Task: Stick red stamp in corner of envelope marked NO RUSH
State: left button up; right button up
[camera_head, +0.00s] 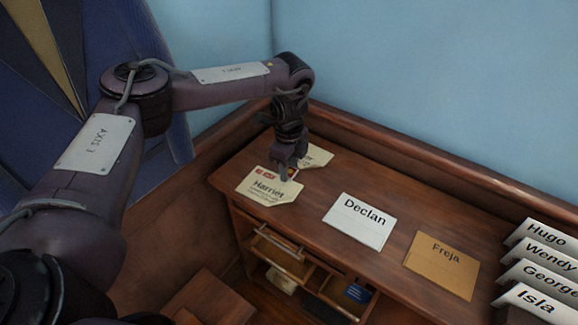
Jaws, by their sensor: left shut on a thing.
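A cream envelope (262,192) reading "Harriet" lies on the desk's left end, with a small red mark at its upper left; the mark's writing is too small to read. My left gripper (285,176) points down over this envelope's upper right corner and is shut on a small stamp-like piece (293,173), mostly hidden by the fingers. I cannot tell whether that piece touches the paper. Other envelopes lie flat: white "Declan" (359,222), tan "Freja" (441,266), and a cream one (316,157) partly hidden behind the gripper. No NO RUSH wording is legible. My right gripper is not in view.
Several white envelopes (545,261) stand in a row at the right, reading Hugo, Wendy, George and Isla. The wooden desk (400,190) has a raised back edge along the blue wall. Open compartments (318,281) sit below its front edge. Bare wood separates the flat envelopes.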

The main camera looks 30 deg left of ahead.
aim_at(289, 189)
pick_arm(q)
notch_tip(289, 189, down, 4)
jog(key=b, duration=0.3)
jog(key=shift+f, duration=0.9)
jog(key=o, duration=1.4)
jog(key=shift+r+p, duration=1.2)
jog(key=shift+r, duration=0.25)
jog(key=shift+r+p, duration=2)
jog(key=shift+r, duration=0.1)
